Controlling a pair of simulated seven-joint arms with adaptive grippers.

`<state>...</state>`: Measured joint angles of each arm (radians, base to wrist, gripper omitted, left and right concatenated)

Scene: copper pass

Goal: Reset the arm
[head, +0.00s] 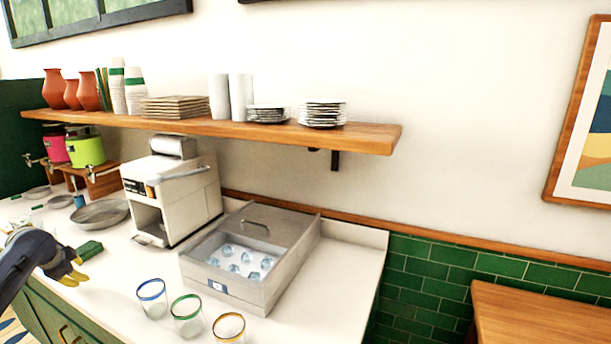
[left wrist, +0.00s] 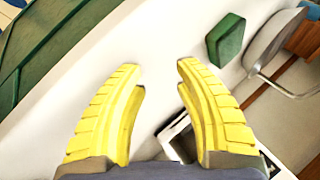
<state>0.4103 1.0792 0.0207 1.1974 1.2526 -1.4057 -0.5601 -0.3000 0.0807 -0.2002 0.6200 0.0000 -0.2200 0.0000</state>
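My left gripper (head: 76,272) has yellow fingers and is at the left of the head view, above the white counter near its front edge. In the left wrist view the two yellow fingers (left wrist: 160,85) stand wide apart with only white counter between them, so it is open and empty. A green block (head: 90,249) lies on the counter just beyond the fingers; it also shows in the left wrist view (left wrist: 226,40), ahead and to the right of the fingers, apart from them. My right gripper does not show in either view.
Three glasses with blue (head: 152,297), green (head: 187,315) and yellow rims (head: 229,330) stand at the counter's front. Behind them is a metal bin (head: 238,288) holding ice. A white machine (head: 185,200) and a round metal pan (head: 100,214) stand further left. A wooden shelf (head: 360,137) hangs above.

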